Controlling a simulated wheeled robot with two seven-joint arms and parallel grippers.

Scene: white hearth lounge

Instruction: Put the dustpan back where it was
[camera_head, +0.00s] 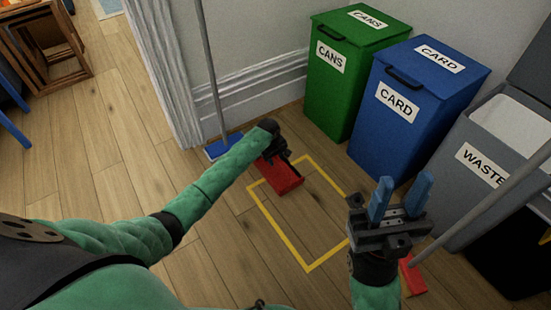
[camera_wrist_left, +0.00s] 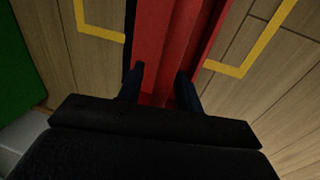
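The red dustpan (camera_head: 284,180) is at the far-left short edge of the yellow floor outline (camera_head: 330,256), lying across that line. In the left wrist view the dustpan (camera_wrist_left: 150,40) runs away from me between two corners of the outline (camera_wrist_left: 226,70). My left gripper (camera_head: 277,156) is at its near-wall end. In the left wrist view the fingers (camera_wrist_left: 160,82) stand close on both sides of its red handle and appear closed on it. I cannot tell whether the pan touches the floor. My right gripper (camera_head: 403,190) is open and empty, with blue fingers pointing up.
Green CANS (camera_head: 335,90), blue CARD (camera_head: 395,135) and grey WASTE (camera_head: 465,190) bins line the wall. A blue-headed mop (camera_head: 222,147) stands left of the dustpan. A red-headed broom (camera_head: 412,276) is beside my right gripper. The floor inside the outline is mostly clear.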

